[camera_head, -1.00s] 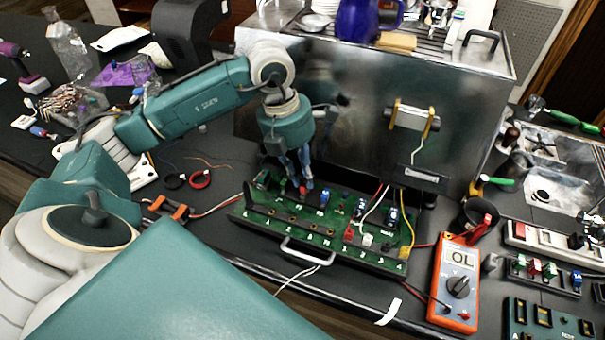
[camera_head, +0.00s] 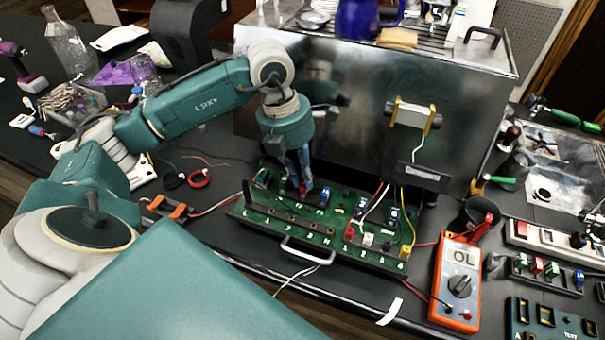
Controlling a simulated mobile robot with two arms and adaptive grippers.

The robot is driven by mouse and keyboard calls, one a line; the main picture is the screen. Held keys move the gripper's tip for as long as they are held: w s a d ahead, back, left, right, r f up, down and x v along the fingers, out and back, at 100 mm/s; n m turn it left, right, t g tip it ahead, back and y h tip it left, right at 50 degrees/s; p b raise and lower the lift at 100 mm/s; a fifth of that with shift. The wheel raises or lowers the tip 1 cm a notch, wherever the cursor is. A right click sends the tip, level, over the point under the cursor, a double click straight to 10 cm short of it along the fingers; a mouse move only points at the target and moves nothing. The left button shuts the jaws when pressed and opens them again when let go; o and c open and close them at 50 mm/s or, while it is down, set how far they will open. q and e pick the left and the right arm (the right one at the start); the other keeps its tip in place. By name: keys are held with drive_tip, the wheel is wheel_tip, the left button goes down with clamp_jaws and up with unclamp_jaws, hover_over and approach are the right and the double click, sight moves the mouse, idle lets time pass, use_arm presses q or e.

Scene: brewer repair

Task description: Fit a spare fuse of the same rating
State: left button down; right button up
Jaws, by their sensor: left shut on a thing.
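My left gripper (camera_head: 304,178) points down over the green circuit board (camera_head: 325,232) in the pulled-out tray. It is shut on a small red fuse (camera_head: 303,189) at the back left of the board; its fingers hide part of it. I cannot tell whether the fuse is seated or just above its socket. A blue part (camera_head: 325,194) stands beside it to the right. A rack of small coloured fuses (camera_head: 545,272), green, red and blue, lies at the right. My right gripper is not in view.
The steel brewer (camera_head: 365,130) stands right behind the board. An orange multimeter (camera_head: 455,285) reading OL stands right of the tray. Red, white and yellow wires (camera_head: 408,205) rise from the board. The tray handle (camera_head: 307,250) faces front. Orange-handled pliers (camera_head: 168,207) lie left.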

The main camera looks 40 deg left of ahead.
use_arm(q)
drive_tip(key=shift+f+b, duration=0.3)
drive_tip(key=shift+b, duration=0.25)
idle(0.7)
drive_tip(key=c, duration=1.6)
unclamp_jaws()
drive_tip(key=v, duration=1.2)
drive_tip(key=shift+r, duration=0.1)
